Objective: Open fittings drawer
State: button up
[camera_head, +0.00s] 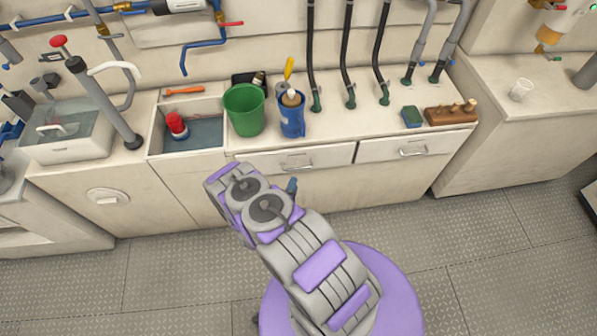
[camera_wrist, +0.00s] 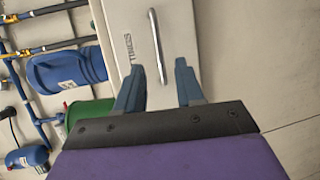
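The drawer front (camera_wrist: 182,30) fills the upper middle of the wrist view, with dark lettering, partly hidden, that seems to be the fittings label. Its silver bar handle (camera_wrist: 155,40) runs lengthwise up the picture. My gripper (camera_wrist: 158,85) is open and empty; the handle's lower end appears between its two blue fingertips, but I cannot tell how far ahead it is. In the head view two shut drawers sit under the counter: a left one (camera_head: 330,156) with a handle (camera_head: 297,166), and a right one (camera_head: 385,150). My gripper (camera_head: 291,187) is mostly hidden behind my arm, below the left drawer.
On the counter stand a green bucket (camera_head: 244,112), a blue container (camera_head: 292,118) and a wooden block with pegs (camera_head: 450,114). A sink basin (camera_head: 205,135) is left of the bucket. The patterned floor (camera_head: 520,240) is clear at right.

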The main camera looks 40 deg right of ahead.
jog(key=b+x, duration=0.1)
jog(key=x, duration=0.7)
jog(key=shift+w, duration=0.3)
jog(key=shift+a+r, duration=0.15)
jog(key=shift+a, duration=0.05)
jog(key=shift+c, duration=1.1)
jog(key=shift+d, duration=0.25)
grip_shut()
jog(key=shift+s, duration=0.1)
